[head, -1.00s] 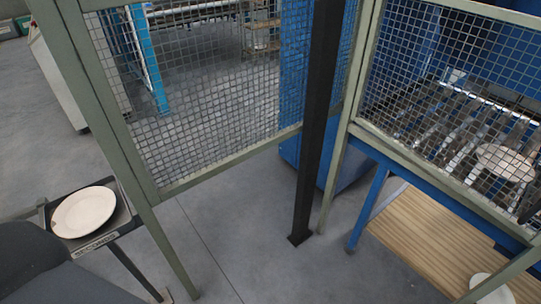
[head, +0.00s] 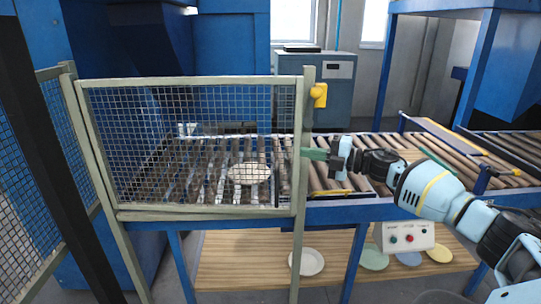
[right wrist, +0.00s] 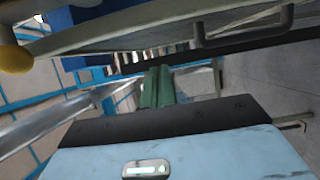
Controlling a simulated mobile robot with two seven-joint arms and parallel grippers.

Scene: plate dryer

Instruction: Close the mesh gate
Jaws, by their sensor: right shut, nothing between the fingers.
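The mesh gate (head: 190,212) is a wire panel in a pale green-grey frame, standing upright in front of the roller conveyor. Its right edge is at or very near the upright post (head: 303,180); I cannot tell whether a small gap is left. My left gripper is out of view.
A white plate (head: 249,173) lies on the rollers behind the mesh. Several plates, one white (head: 307,262), lie on the wooden shelf (head: 225,270) below, near a control box (head: 405,237). A black post (head: 50,150) stands at the left. The conveyor continues right under my arm.

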